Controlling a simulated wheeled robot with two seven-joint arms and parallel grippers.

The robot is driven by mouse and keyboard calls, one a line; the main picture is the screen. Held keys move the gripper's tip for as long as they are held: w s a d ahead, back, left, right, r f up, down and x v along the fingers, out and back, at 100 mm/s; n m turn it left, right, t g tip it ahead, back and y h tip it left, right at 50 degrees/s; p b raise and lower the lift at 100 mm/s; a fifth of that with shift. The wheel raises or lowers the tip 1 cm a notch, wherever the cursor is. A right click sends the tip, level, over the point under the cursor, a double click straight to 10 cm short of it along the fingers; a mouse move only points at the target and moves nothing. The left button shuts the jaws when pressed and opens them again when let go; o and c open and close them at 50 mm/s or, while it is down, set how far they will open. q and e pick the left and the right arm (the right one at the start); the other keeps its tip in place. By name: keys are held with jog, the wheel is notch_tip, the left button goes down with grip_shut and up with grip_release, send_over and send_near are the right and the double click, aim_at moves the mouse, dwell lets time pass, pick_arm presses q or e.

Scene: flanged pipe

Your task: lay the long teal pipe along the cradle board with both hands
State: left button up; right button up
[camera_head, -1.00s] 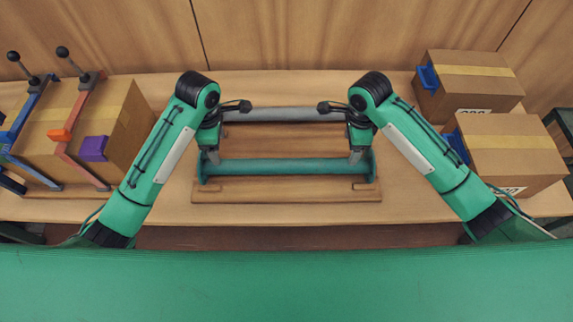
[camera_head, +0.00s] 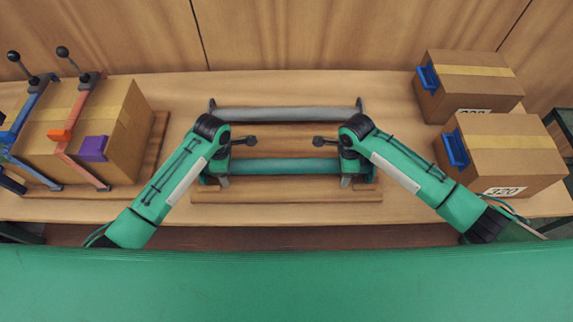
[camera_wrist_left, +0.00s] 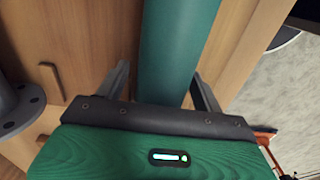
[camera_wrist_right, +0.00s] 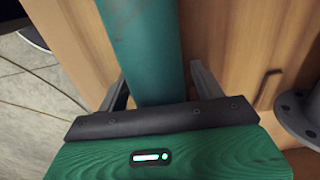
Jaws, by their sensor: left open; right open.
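The long teal pipe (camera_head: 285,166), with a flange at each end, lies level from left to right over the front part of the wooden board (camera_head: 287,194). My left gripper (camera_head: 223,182) is at its left end and my right gripper (camera_head: 346,182) at its right end. In the left wrist view the pipe (camera_wrist_left: 178,45) runs between the open, spread fingers (camera_wrist_left: 163,85). In the right wrist view the pipe (camera_wrist_right: 145,48) likewise runs between open fingers (camera_wrist_right: 160,85). Whether the fingers touch the pipe cannot be told. My arms hide parts of its ends.
A grey flanged pipe (camera_head: 287,114) lies parallel behind the teal one. A carton (camera_head: 100,112) with clamps stands on a board at left. Two cartons (camera_head: 468,82) (camera_head: 508,155) with blue clips stand at right. The table is clear between these and the board.

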pick_arm(q)
grip_shut()
pick_arm(e)
grip_shut()
pick_arm(q)
jog(key=shift+w+r, duration=0.1)
jog(key=shift+r, duration=0.1)
pick_arm(e)
jog(key=shift+w+r, duration=0.15)
jog(key=shift+r, duration=0.05)
